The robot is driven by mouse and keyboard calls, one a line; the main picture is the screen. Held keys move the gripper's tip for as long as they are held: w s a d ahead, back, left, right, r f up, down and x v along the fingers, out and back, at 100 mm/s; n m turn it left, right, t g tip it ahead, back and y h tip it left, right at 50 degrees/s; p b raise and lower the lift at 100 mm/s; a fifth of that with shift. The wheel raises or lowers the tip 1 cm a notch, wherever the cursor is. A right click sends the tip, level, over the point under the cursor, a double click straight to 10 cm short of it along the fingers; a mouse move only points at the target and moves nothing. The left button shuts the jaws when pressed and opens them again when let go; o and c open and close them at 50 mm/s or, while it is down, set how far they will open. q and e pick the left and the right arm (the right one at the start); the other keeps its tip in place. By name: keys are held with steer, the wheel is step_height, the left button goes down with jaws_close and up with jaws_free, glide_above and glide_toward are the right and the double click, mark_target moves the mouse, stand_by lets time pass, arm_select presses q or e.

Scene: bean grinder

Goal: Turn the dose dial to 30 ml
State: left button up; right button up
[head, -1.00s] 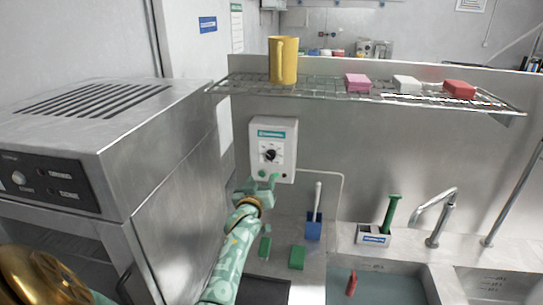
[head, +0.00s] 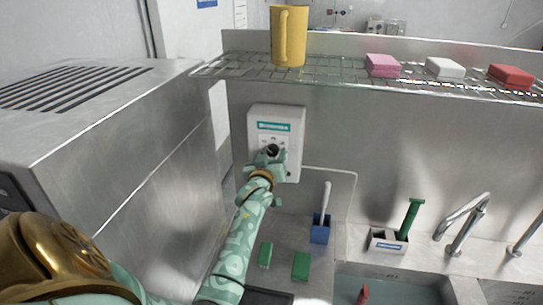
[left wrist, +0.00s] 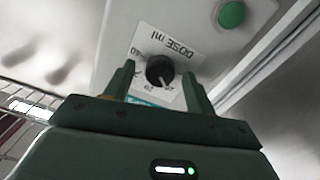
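The white dispenser box (head: 292,115) hangs on the steel wall below the rack. Its black dose dial (head: 272,150) is partly hidden by my gripper in the head view. In the left wrist view the dial (left wrist: 160,70) shows upside down, under a "DOSE ml" label (left wrist: 166,42), with "40" and "20" marks around it. A pale pointer line on the dial points toward the gripper, near the "20" side; its exact reading is unclear. My left gripper (left wrist: 161,88) is open, with one finger on each side of the dial and visible gaps. My right gripper is out of view.
A green button (left wrist: 231,14) sits on the box beside the dial. The wire rack (head: 335,72) above holds a yellow mug (head: 289,36) and several blocks. A steel machine (head: 150,150) stands close on the left. Green blocks and a blue brush holder (head: 320,229) are below.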

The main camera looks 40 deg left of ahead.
arm_select(q)
steer(key=c, duration=0.9)
steer(key=shift+m, duration=0.3)
steer(key=shift+m+p, duration=0.55)
steer(key=shift+m, duration=0.45)
steer(key=m, duration=0.3)
steer(key=shift+m+p, duration=0.3)
steer(key=shift+p, duration=0.1)
steer(key=m, duration=0.6)
steer(key=shift+a, duration=0.15)
steer(key=m, duration=0.5)
steer(key=shift+r+m+p, duration=0.1)
steer(key=shift+m+p, duration=0.2)
steer(key=shift+m, duration=0.9)
